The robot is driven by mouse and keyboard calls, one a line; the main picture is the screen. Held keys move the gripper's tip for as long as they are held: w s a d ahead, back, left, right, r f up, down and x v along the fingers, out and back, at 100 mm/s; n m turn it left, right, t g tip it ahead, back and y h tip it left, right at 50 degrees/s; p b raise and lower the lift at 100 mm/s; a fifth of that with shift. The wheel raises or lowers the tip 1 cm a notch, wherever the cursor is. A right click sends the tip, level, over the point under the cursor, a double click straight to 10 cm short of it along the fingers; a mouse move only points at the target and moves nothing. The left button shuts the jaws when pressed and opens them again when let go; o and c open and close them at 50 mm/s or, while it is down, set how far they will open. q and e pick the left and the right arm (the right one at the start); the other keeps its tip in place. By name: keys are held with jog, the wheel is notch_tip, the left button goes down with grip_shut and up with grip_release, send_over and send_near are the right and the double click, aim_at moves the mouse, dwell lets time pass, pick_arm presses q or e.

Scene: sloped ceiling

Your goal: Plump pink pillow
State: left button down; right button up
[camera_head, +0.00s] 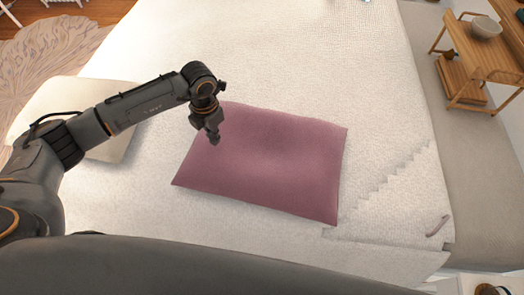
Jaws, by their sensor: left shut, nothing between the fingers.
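A pink pillow (268,165), mauve in tone, lies flat on the white bed cover (300,60). Its surface looks fairly smooth, with a slight dip near the middle. My left arm comes in from the left. My left gripper (214,138) is shut and empty, pointing down over the pillow's upper left part. I cannot tell whether the fingertips touch the pillow. My right gripper is not in view.
A cream pillow (110,149) lies at the left, partly behind my left arm. A wooden shelf cart (482,72) with a bowl (486,27) stands at the upper right. The bed cover is clear above the pink pillow. A small pinkish thing (437,226) lies at the lower right.

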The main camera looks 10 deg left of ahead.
aim_at(217, 147)
pick_arm(q)
jog(key=shift+f, duration=0.25)
dwell(0.3)
jog(key=shift+f+b, duration=1.25)
jog(key=shift+b, duration=0.05)
jog(key=shift+r, duration=0.15)
jog(key=shift+r+p, duration=1)
jog(key=shift+r, duration=0.35)
jog(key=shift+f, duration=0.2)
jog(key=shift+f+b, duration=1.3)
